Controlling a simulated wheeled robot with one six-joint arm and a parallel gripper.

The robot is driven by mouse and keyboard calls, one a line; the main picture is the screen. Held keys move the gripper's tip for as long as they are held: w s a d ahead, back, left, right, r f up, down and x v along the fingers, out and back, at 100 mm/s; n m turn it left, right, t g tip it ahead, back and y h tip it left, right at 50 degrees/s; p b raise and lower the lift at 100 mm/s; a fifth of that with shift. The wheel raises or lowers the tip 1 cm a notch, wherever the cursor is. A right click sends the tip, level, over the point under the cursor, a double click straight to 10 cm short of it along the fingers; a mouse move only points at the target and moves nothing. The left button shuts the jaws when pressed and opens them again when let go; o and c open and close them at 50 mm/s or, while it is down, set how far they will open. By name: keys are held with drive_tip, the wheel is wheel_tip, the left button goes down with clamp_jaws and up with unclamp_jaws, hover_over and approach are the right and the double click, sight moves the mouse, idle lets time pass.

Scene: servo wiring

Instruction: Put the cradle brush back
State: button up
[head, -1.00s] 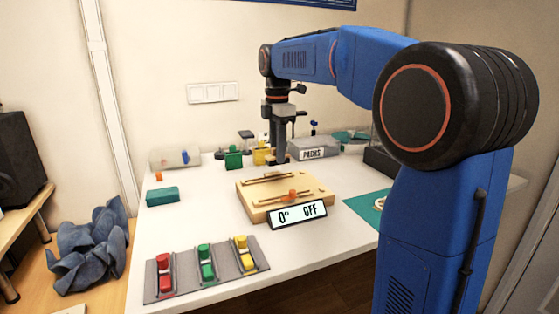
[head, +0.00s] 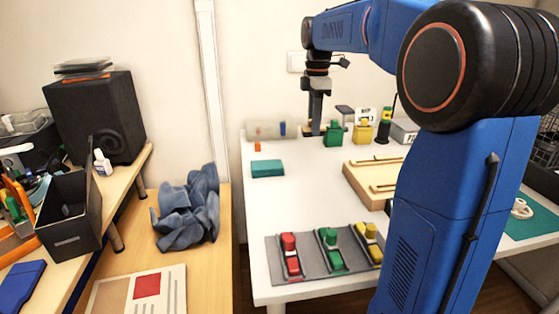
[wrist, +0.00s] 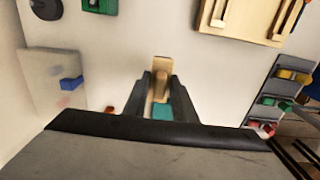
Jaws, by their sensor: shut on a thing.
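My gripper (head: 316,130) points down near the back of the white table, left of the green block, in the head view. In the wrist view my gripper (wrist: 160,90) is shut on a tan, wood-coloured piece (wrist: 160,66), which appears to be the cradle brush. Its lower part is hidden between the fingers, so I cannot make out bristles. In the head view the held piece is too small to tell apart from the fingers. I cannot identify the brush's cradle for certain in either view.
A clear bin (head: 262,131) with a blue piece is left of my gripper. A green block (head: 333,134) and yellow block (head: 362,132) stand right. A teal block (head: 267,168), wooden board (head: 364,190) and grey connector strip (head: 306,264) lie nearer. The table's middle is clear.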

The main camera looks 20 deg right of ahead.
drive_tip(key=f, duration=0.3)
drive_tip(key=a+f, duration=0.1)
drive_tip(key=f, duration=0.1)
drive_tip(key=shift+w+f, duration=0.2)
drive_tip(key=shift+w, duration=0.15)
drive_tip(key=shift+f, duration=2.35)
drive_tip(key=o, duration=1)
drive_tip(key=shift+f, duration=0.1)
wheel_tip(320, 180, up, 12)
drive_tip(key=shift+r, duration=0.15)
drive_tip(key=shift+s, duration=0.1)
